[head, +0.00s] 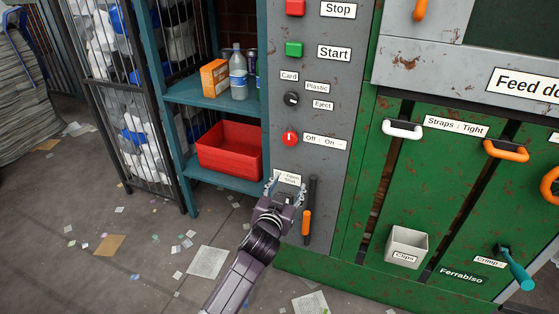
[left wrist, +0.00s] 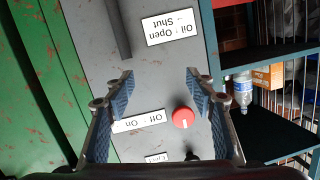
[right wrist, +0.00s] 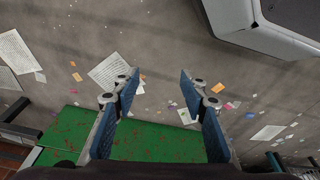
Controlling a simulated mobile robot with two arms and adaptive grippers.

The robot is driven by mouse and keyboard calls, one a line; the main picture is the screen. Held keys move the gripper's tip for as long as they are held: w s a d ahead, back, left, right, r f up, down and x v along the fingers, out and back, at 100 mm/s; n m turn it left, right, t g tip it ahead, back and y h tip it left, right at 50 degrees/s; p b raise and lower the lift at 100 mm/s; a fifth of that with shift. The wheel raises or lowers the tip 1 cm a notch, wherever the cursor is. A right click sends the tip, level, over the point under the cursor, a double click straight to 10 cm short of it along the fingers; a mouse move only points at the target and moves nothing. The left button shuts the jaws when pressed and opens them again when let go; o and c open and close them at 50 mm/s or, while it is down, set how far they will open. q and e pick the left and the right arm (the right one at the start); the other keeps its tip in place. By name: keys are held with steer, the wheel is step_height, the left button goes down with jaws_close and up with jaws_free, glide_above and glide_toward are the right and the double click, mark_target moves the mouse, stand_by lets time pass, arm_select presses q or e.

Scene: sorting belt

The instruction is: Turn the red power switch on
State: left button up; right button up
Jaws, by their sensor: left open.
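The red power switch (head: 290,138) is a round knob on the grey control panel, beside a white "Off : On" label (head: 325,142). A pale mark on the knob looks upright in the head view. My left gripper (head: 286,183) is open and empty, below the knob and in front of the "Oil" label. In the left wrist view the knob (left wrist: 183,117) shows between the open fingers, nearer the right one, and apart from them. My right gripper (right wrist: 159,78) is open and empty above the littered floor, and is outside the head view.
Above the knob are a black selector (head: 291,99), a green Start button (head: 294,49) and a red Stop button (head: 295,7). An orange-handled lever (head: 306,222) is right of my left gripper. A teal shelf holds a red bin (head: 230,150). Green machine doors stand at right.

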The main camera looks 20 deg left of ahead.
arm_select(q)
steer(key=n+t+y+b, duration=0.1)
steer(key=t, duration=0.1)
glide_toward(289, 140)
steer(key=w, duration=0.6)
steer(key=w+b, duration=0.1)
steer(key=w, duration=0.1)
steer(key=shift+a+f, duration=0.2)
steer(key=shift+a, duration=0.2)
steer(key=shift+w+a, duration=0.1)
steer(key=shift+w, duration=0.5)
arm_select(e)
step_height(289, 140, up, 6)
steer(key=w, duration=0.2)
steer(key=shift+a+t, duration=0.3)
steer(key=shift+a, duration=0.1)
arm_select(q)
steer(key=shift+c, duration=0.6)
steer(key=c, duration=1)
